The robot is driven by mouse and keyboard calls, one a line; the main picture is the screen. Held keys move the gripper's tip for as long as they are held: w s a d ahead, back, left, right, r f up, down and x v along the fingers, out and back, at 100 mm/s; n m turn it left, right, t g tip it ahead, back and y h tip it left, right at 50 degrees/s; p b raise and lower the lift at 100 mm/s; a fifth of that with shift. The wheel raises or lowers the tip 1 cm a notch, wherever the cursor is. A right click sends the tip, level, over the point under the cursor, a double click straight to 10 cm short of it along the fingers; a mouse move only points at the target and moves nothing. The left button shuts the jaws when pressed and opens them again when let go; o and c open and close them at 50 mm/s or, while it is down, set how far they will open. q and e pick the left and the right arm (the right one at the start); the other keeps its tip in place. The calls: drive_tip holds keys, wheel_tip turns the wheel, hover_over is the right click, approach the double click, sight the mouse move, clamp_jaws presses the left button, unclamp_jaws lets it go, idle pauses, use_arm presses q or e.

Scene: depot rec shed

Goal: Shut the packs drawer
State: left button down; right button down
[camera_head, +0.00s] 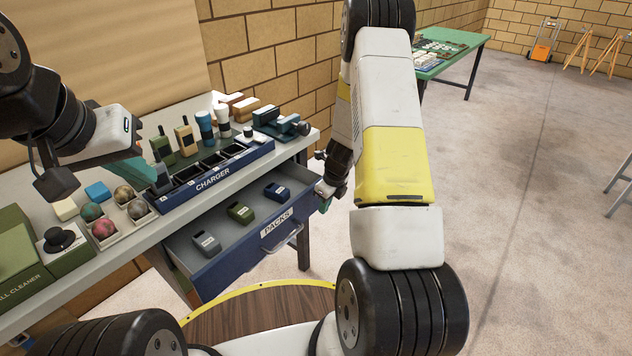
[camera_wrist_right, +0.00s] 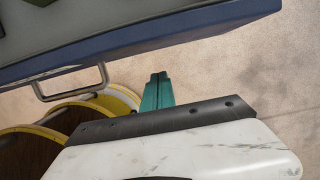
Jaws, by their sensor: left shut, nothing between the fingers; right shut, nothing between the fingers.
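The packs drawer (camera_head: 237,262) is blue with a PACKS label and a bar handle (camera_head: 283,238). It stands pulled out from under the bench and holds a grey, a green and a blue pack. In the right wrist view the drawer front (camera_wrist_right: 190,32) runs across the top, with the handle (camera_wrist_right: 72,84) at left. My right gripper (camera_head: 323,204) is shut and empty by the right end of the drawer front. Its teal fingertips (camera_wrist_right: 157,85) show just outside the front; whether they touch it I cannot tell. My left gripper (camera_head: 150,176) is shut and empty above the bench.
A green table (camera_head: 460,56) stands further back. Open concrete floor lies to the right.

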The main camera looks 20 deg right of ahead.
sight(316, 201)
drive_tip(key=shift+w+a+r, duration=0.15)
drive_tip(key=shift+w+a, duration=0.8)
drive_tip(key=shift+w, duration=0.3)
